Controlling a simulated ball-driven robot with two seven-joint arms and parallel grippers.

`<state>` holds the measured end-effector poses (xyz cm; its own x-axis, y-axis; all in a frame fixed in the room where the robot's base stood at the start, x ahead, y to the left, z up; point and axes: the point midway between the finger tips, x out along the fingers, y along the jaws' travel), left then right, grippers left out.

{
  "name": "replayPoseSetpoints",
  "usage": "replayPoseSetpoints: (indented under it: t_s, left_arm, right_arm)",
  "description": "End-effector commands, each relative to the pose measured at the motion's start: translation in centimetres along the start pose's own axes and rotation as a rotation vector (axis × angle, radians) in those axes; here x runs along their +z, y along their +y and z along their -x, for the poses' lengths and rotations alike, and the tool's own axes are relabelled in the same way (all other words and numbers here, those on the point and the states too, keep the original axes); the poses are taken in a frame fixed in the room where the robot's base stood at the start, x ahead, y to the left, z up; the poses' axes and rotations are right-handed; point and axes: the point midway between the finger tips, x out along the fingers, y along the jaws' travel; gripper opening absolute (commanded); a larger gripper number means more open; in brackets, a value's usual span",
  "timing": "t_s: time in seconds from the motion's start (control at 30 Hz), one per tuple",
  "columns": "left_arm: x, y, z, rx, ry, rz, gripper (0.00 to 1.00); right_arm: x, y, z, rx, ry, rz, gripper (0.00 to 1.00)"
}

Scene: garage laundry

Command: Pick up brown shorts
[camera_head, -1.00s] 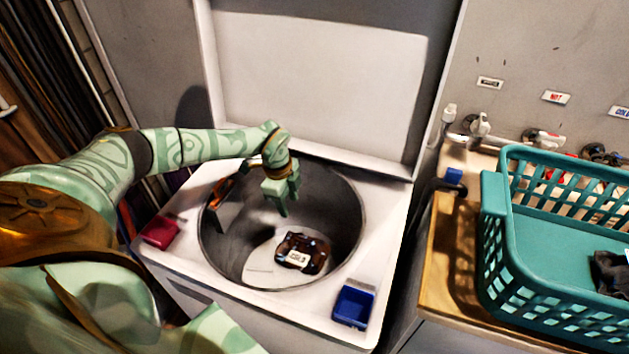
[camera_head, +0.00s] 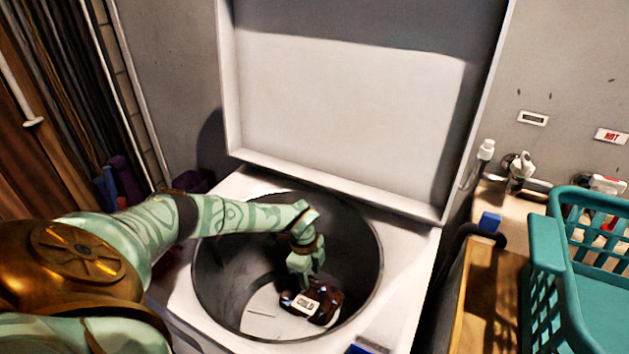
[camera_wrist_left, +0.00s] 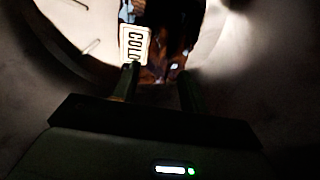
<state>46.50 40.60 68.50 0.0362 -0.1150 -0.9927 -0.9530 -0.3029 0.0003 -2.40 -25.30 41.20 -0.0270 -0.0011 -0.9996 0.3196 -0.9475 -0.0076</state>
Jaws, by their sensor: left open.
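The brown shorts (camera_head: 323,303) lie bunched on the bottom of the round washer drum (camera_head: 215,262), with a white tag reading COLD on them. In the left wrist view the shorts (camera_wrist_left: 172,55) and their tag show just beyond the fingers. My left gripper (camera_head: 303,280) reaches down inside the drum, right above the shorts. In the left wrist view my left gripper (camera_wrist_left: 160,85) has its two fingers apart, with part of the shorts showing between and beyond the tips. I cannot tell whether the fingertips touch the cloth. My right gripper is not in view.
The washer's raised lid (camera_head: 345,110) stands open behind the drum. A teal basket (camera_head: 548,290) stands on a wooden surface (camera_head: 490,300) at the right. A blue item (camera_head: 368,346) sits at the washer's front edge. The drum wall surrounds my gripper.

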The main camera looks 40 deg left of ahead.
Motion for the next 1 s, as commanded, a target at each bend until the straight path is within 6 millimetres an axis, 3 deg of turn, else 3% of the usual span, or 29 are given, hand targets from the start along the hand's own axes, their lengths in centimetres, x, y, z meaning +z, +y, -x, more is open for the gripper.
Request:
replayPoseSetpoints:
  t_s: [0.33, 0.57, 0.6, 0.73, 0.77, 1.0]
  left_arm:
    - [-0.2, -0.6, -5.1, 0.006, -0.001, 0.000, 0.44]
    - [-0.2, -0.7, -5.2, 0.001, 0.000, -0.001, 0.44]
    - [-0.2, -0.7, -5.2, 0.001, 0.000, -0.001, 0.41]
    - [-0.2, -0.7, -5.1, 0.001, 0.000, -0.001, 0.05]
    - [-0.2, -0.7, -5.1, 0.001, 0.000, -0.001, 0.00]
    - [-0.2, -0.7, -5.1, 0.000, 0.000, 0.000, 0.00]
  right_arm:
    - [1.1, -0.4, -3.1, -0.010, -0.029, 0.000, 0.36]
    - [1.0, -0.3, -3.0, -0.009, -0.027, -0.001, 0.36]
    - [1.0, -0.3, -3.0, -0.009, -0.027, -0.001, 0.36]
    - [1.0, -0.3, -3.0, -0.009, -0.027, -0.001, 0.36]
    - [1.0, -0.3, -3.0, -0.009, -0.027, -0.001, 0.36]
    - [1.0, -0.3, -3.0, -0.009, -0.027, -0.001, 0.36]
